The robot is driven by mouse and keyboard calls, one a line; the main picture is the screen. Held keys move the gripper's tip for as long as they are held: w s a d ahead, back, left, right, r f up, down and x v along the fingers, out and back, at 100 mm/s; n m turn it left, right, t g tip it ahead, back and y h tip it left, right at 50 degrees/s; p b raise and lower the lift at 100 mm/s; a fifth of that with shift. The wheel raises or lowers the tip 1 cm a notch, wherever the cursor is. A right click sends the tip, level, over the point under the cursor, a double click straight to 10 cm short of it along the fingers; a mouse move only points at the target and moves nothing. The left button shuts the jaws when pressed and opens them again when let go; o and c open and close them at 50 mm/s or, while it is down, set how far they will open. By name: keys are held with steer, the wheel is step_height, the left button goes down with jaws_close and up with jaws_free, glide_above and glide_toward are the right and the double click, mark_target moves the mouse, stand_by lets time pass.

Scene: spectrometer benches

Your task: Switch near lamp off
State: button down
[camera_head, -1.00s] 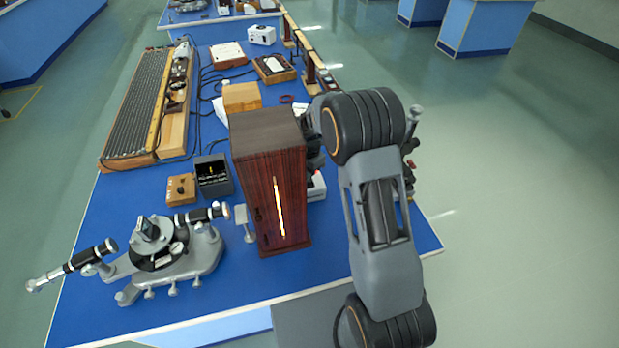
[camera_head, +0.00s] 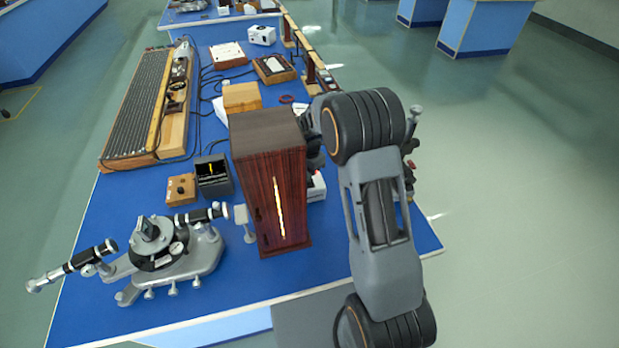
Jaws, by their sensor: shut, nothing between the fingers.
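The near lamp (camera_head: 270,190) is a tall dark reddish-brown wooden box standing upright near the front of the blue bench. A bright vertical slit glows on its front face, so it is lit. I see no switch on the faces in view. My arm stands to the right of the lamp and bends down behind its right side. A dark part of my arm's far end shows close to the lamp's right edge. I cannot tell whether it touches the box. My gripper's fingers are hidden behind the lamp and my own arm.
A spectrometer (camera_head: 165,250) stands left of the lamp on the bench (camera_head: 120,205). A white device (camera_head: 316,188) is partly hidden at the lamp's right. Small boxes, a wooden block (camera_head: 241,97) and cables lie behind. The floor (camera_head: 520,200) at right is clear.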

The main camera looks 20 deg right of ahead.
steer(key=shift+f+b, duration=1.1)
steer(key=shift+f, duration=0.3)
stand_by(1.1)
steer(key=shift+r, duration=0.1)
steer(key=shift+r+p, duration=2.25)
steer(key=shift+r, duration=1.25)
